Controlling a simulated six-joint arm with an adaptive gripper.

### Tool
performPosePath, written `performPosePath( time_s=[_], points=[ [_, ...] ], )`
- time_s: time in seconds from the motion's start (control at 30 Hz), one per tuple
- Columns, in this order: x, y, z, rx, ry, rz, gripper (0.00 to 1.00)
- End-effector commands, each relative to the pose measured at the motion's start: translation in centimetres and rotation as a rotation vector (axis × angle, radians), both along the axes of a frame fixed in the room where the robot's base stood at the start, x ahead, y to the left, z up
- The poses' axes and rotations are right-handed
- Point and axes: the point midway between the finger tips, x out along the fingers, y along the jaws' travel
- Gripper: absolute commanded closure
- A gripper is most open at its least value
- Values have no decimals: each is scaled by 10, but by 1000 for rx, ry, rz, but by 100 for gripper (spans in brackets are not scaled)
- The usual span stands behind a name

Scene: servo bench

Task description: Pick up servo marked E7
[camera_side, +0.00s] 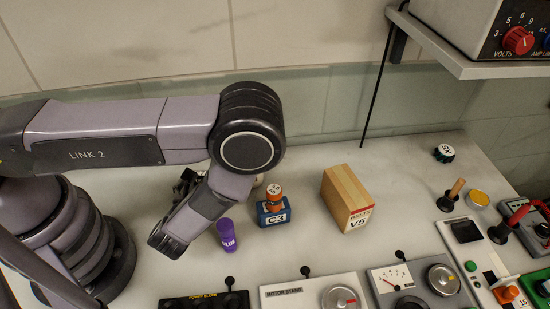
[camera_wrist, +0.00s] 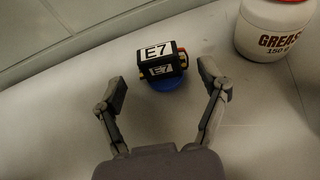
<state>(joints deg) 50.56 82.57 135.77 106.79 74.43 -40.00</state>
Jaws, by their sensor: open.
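The servo marked E7 (camera_wrist: 155,62) shows in the wrist view as a black block with white E7 labels and a reddish end at its right. A blue round part (camera_wrist: 164,83) shows at its lower edge; I cannot tell whether it is joined to the servo. My gripper (camera_wrist: 161,82) is open, with one finger to the left and one to the right of the servo, both apart from it. In the side view my arm hides most of the gripper, and E7 cannot be made out there. Another servo, blue and marked C3 (camera_side: 273,217), stands right of my arm.
A white grease jar (camera_wrist: 271,30) stands right of E7. In the side view a purple cylinder (camera_side: 227,236) stands close to my forearm, and a belts box (camera_side: 346,199) stands right of C3. Panels with knobs, including a motor stand (camera_side: 290,292), line the front. A wall closes the back.

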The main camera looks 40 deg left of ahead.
Motion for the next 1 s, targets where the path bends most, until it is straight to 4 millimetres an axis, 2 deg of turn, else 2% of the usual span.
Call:
performPosePath(
  time_s=[0.3,0.63,1.0],
  points=[
    [33,25,-17,0,0,6,26],
    [39,29,-20,1,0,2,26],
    [39,29,-19,1,0,2,73]
  ],
)
